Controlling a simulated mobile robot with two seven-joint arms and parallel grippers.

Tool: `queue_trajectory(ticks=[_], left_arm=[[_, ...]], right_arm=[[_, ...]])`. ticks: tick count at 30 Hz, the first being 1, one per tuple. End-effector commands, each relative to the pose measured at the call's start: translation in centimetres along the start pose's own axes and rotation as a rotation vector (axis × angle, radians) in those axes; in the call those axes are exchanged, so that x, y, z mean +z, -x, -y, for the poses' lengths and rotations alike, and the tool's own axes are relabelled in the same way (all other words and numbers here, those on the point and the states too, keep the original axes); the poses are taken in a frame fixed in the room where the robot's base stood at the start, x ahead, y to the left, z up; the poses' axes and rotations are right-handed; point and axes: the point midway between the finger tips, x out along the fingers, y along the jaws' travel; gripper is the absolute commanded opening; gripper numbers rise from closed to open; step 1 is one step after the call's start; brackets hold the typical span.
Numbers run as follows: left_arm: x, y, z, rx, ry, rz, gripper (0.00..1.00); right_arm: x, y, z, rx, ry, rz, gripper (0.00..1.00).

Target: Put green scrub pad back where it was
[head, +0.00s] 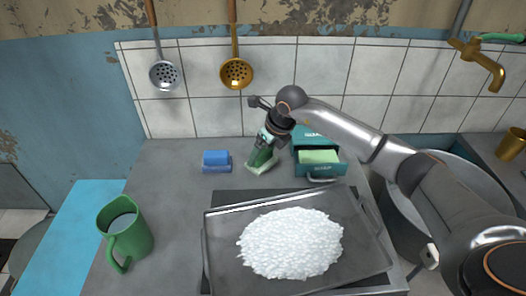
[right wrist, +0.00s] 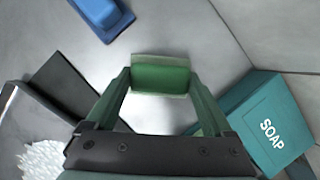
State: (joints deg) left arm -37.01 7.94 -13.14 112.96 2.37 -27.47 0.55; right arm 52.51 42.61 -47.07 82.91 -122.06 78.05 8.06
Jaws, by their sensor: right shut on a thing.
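The green scrub pad (head: 260,168) is at the back of the grey counter, between the blue sponge and the teal soap box. My right gripper (head: 264,154) points down at it. In the right wrist view the green pad (right wrist: 160,76) sits between the two fingertips, and the gripper is shut on it. The pad is low over the counter; I cannot tell whether it touches. Part of it is hidden by the fingers in the head view. My left gripper is not in view.
The blue sponge (head: 216,161) lies to the left. The soap box (head: 318,168), holding a pale green block, stands close to the right. In front is a metal tray (head: 222,268) with a white heap. A green jug (head: 125,238) stands front left. The sink is at the right.

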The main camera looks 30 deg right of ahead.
Motion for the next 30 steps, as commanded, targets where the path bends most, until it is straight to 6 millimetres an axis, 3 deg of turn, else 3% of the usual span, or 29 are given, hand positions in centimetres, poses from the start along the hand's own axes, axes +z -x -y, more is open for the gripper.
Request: queue_trajectory(ticks=[5,6,9,20,23,30], left_arm=[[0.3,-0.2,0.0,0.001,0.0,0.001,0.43],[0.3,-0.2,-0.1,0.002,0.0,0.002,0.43],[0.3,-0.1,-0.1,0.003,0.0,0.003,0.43],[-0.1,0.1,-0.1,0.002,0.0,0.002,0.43],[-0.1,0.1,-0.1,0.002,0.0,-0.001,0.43],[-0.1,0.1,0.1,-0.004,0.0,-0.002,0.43]], right_arm=[[-0.1,-0.3,0.0,0.0,0.0,0.0,0.34],[-0.2,-0.3,0.0,0.0,0.0,0.0,0.87],[-0.1,-0.2,0.0,0.0,0.0,0.0,0.99],[0.1,0.3,0.0,0.0,0.0,0.001,1.0],[0.1,1.6,0.1,-0.001,0.0,0.003,1.0],[0.1,6.9,0.1,-0.002,0.001,0.004,1.0]])
